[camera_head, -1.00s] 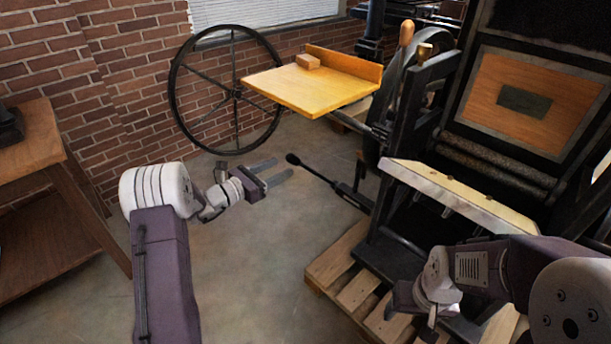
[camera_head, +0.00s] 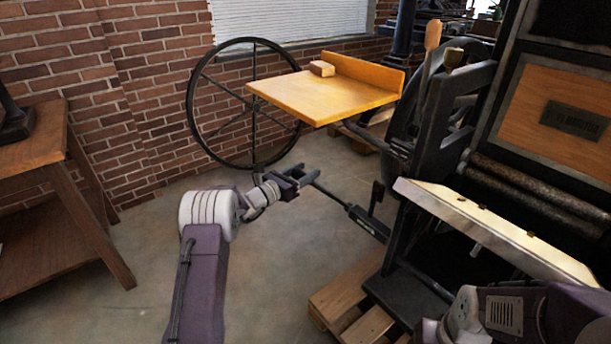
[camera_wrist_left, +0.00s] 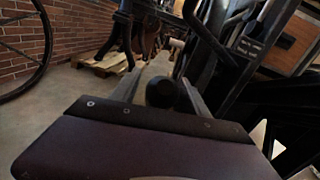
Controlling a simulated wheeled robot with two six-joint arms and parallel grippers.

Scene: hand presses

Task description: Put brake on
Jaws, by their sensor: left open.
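The brake lever is a black rod (camera_head: 333,197) with a dark round knob, reaching out low from the left side of the press. My left gripper (camera_head: 304,176) is at the knob end of this lever and hides the knob in the head view. In the left wrist view the knob (camera_wrist_left: 161,92) sits between the two open fingers, with the rod running away behind it. I cannot tell whether either finger touches it. My right arm shows at the bottom right of the head view; its gripper is cut off by the frame.
The black hand press (camera_head: 435,140) stands on a wooden pallet (camera_head: 345,300) at the right. A yellow feed board (camera_head: 325,97) with a small wooden block (camera_head: 321,69) juts out above the lever. A large spoked wheel (camera_head: 254,160) leans near the brick wall. A wooden table (camera_head: 45,140) stands left.

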